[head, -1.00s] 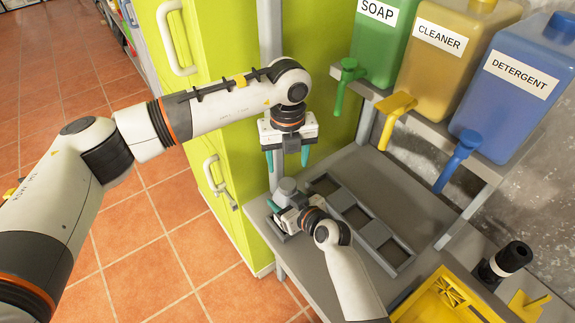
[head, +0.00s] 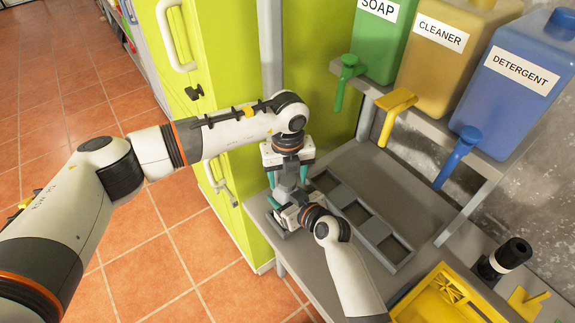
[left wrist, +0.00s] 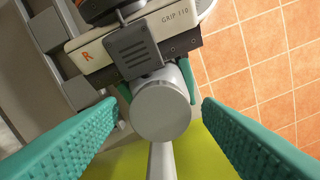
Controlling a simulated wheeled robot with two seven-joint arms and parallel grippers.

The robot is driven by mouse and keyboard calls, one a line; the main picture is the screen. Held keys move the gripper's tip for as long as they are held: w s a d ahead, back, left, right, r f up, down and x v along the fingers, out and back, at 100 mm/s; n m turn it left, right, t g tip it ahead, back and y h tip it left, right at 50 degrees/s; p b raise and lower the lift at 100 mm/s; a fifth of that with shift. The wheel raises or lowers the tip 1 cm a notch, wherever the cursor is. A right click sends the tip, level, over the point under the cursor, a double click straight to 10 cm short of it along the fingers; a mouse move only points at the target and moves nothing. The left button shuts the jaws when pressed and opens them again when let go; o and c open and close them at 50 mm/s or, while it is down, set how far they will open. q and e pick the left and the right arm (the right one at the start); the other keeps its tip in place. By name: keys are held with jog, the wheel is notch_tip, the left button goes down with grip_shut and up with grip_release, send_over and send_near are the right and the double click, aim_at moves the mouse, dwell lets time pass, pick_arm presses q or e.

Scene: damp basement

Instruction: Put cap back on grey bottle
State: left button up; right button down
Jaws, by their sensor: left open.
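The grey bottle (head: 286,191) stands at the near left corner of the grey bench, partly hidden in the head view by both grippers. In the left wrist view its round, flat, light grey top (left wrist: 160,112) faces me. I cannot tell whether this top is the cap, and no separate cap shows. My left gripper (head: 287,177) is open and points down above the bottle, its teal fingers on either side of the top with gaps. My right gripper (head: 284,212) comes in low from the side; its teal fingers are on both sides of the bottle body, apparently gripping it.
A grey tray with square compartments (head: 378,232) lies right of the bottle. A yellow crate (head: 440,300) is at the front. Soap, cleaner and detergent containers (head: 515,75) with taps stand on a shelf above. A green cabinet (head: 228,75) is close behind my left arm.

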pick_arm(q)
jog(key=shift+f, duration=0.2)
jog(key=c, duration=1)
jog(key=o, duration=1)
jog(key=shift+r, duration=0.1)
jog(key=shift+r, duration=2.2)
notch_tip(320, 180, up, 4)
jog(key=shift+f, duration=0.25)
